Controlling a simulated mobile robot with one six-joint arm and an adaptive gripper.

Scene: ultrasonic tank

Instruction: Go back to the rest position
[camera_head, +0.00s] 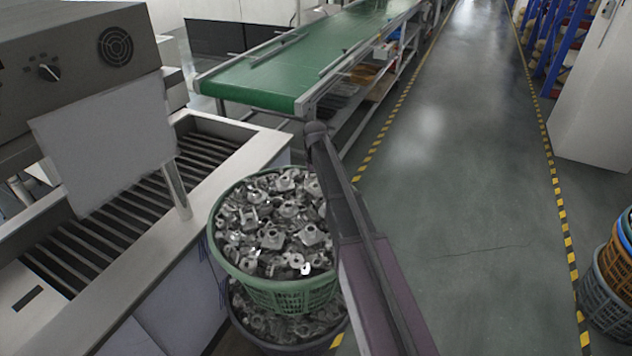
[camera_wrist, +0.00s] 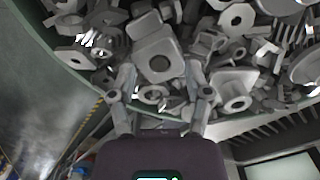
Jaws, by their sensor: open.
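A green round basket (camera_head: 275,298) heaped with grey metal parts (camera_head: 272,238) stands beside the tank, left of my arm, in the head view. My arm crosses the basket's right side, and my gripper cannot be made out there. In the wrist view my gripper (camera_wrist: 159,74) is open, its two fingers pointing at the heap of parts (camera_wrist: 235,50). The basket's green rim (camera_wrist: 62,76) curves behind the fingers.
A grey tank with a slatted roller bed (camera_head: 100,215) and a control box (camera_head: 85,60) stands at left. A green conveyor (camera_head: 300,60) is behind. Stacked baskets (camera_head: 610,285) are at far right. The floor (camera_head: 460,200) between yellow-black lines is clear.

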